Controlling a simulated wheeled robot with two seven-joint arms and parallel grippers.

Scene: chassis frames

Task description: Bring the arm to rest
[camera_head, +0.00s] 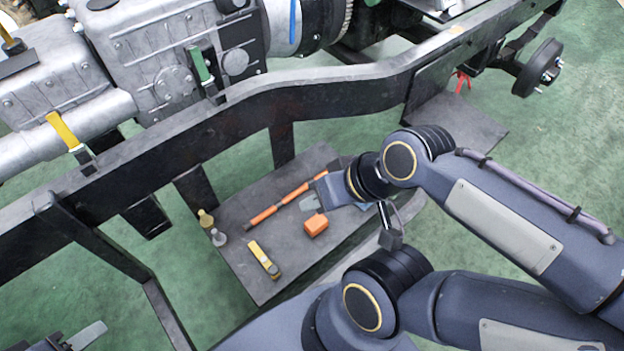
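My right gripper (312,202) is over the dark shelf plate (240,200) under the frame rail, seen from above. Its grey fingertip side shows, but the gap between the fingers is hidden, so I cannot tell if it is open. No held object is visible. An orange block (316,225) lies just below it in the picture; I cannot tell if they touch. The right wrist (400,160) is bent near the shelf's right side. At the bottom left edge, a partly cut-off grey part (75,338) looks like my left gripper; its opening is unclear.
On the shelf lie an orange-and-black bar tool (280,205) and a yellow-handled tool (263,258). Small bottle-like items (206,218) stand at its left edge. The dark chassis rail (300,88) crosses above, with a grey gearbox (150,50) behind.

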